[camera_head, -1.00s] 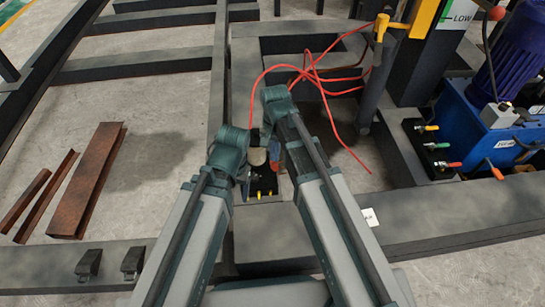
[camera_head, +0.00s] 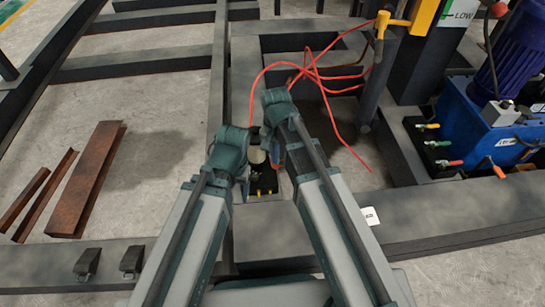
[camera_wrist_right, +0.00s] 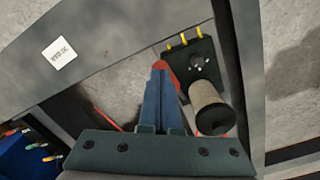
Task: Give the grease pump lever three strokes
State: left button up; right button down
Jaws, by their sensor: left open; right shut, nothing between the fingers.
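The grease pump has a beige cylinder (camera_wrist_right: 210,105) on a black base with yellow fittings (camera_wrist_right: 192,62). In the head view the pump (camera_head: 263,185) sits between my two forearms, partly covered by them. A red tip (camera_wrist_right: 166,70), which looks like the lever's grip, shows at the fingertips of my right gripper (camera_wrist_right: 162,82). The right gripper (camera_head: 279,156) is shut with nothing between its fingers, beside the cylinder. Whether it touches the red part I cannot tell. My left gripper (camera_head: 246,184) is open, left of the pump, its fingers mostly hidden by the wrist.
Red hoses (camera_head: 315,75) loop behind the pump over the dark frame. A blue hydraulic unit (camera_head: 487,130) with coloured valve handles stands right. A yellow lever handle (camera_head: 383,24) is at the upper right. Rusty steel pieces (camera_head: 88,180) lie on the floor at left.

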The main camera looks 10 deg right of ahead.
jog(key=shift+s+f+b, duration=0.45)
jog(key=shift+f, duration=0.15)
jog(key=shift+s+f+b, duration=0.4)
jog(key=shift+s+b, duration=0.05)
jog(key=shift+b, duration=0.05)
jog(key=shift+s+f, duration=0.1)
jog(key=shift+f, duration=0.05)
jog(key=shift+s+f+b, duration=0.35)
jog(key=shift+f+b, duration=0.05)
jog(key=shift+b, duration=0.2)
jog(key=shift+s+f+b, duration=0.4)
jog(key=shift+f+b, duration=0.15)
jog(key=shift+f, duration=0.05)
